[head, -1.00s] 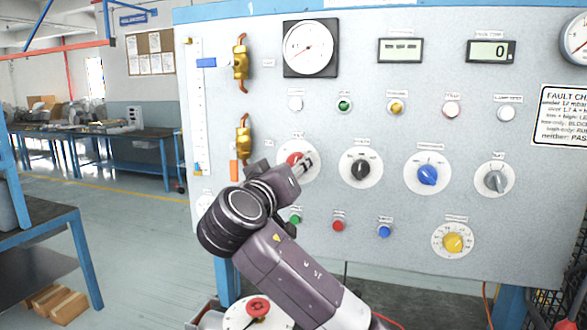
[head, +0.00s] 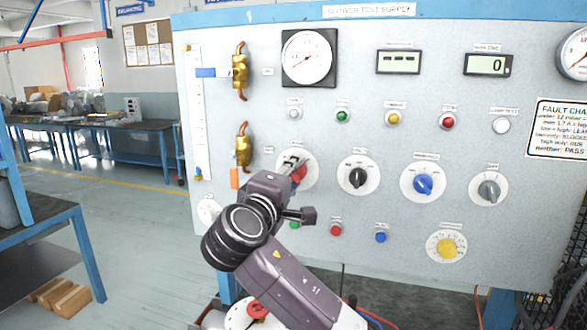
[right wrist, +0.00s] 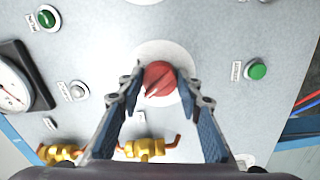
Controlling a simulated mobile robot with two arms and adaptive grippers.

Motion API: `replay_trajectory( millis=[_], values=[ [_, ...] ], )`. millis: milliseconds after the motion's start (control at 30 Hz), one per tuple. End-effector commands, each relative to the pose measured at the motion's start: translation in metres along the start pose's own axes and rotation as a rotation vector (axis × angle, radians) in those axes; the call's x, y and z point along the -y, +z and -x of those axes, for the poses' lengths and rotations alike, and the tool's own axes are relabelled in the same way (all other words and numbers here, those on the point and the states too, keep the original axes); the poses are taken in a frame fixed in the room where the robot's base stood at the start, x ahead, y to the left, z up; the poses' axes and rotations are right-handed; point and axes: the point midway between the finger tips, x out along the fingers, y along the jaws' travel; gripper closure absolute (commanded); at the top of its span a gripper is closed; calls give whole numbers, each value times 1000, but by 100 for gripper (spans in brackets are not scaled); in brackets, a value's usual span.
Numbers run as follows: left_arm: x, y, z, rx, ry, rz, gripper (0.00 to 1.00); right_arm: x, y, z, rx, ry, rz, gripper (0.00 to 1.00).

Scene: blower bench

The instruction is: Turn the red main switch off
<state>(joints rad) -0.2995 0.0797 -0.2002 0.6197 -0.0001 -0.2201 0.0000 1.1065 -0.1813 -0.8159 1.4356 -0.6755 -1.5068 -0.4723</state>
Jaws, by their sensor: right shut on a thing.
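The red main switch (head: 300,176) is a round red knob on a white dial plate, on the left part of the grey panel. In the head view my right gripper (head: 292,165) partly covers it. In the right wrist view the red knob (right wrist: 160,80) sits between the two fingers of my right gripper (right wrist: 161,84), which is shut on it. Its ridge is tilted in that view. The label and the exact dial mark it points to cannot be read. My left gripper is not in view.
To the right are a black knob (head: 358,177), a blue knob (head: 423,184) and a grey knob (head: 488,190). Below are push buttons, including a red one (head: 336,230). Brass valves (head: 243,147) are at upper left. A red lamp (head: 447,120) shows above.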

Motion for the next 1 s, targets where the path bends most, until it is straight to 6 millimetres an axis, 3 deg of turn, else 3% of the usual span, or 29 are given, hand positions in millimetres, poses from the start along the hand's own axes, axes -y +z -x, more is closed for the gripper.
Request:
replay_trajectory(
  millis=[333, 933, 967, 1000],
  values=[
    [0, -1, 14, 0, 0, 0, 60, 0, -1, 1, -3, -2, 162, 91],
    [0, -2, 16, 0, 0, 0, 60, 2, -1, 1, -2, -3, 199, 91],
    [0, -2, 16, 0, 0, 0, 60, 2, -1, 0, -2, -3, 199, 65],
    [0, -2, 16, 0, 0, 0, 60, 2, -1, 0, -2, -3, 199, 61]
  ],
)
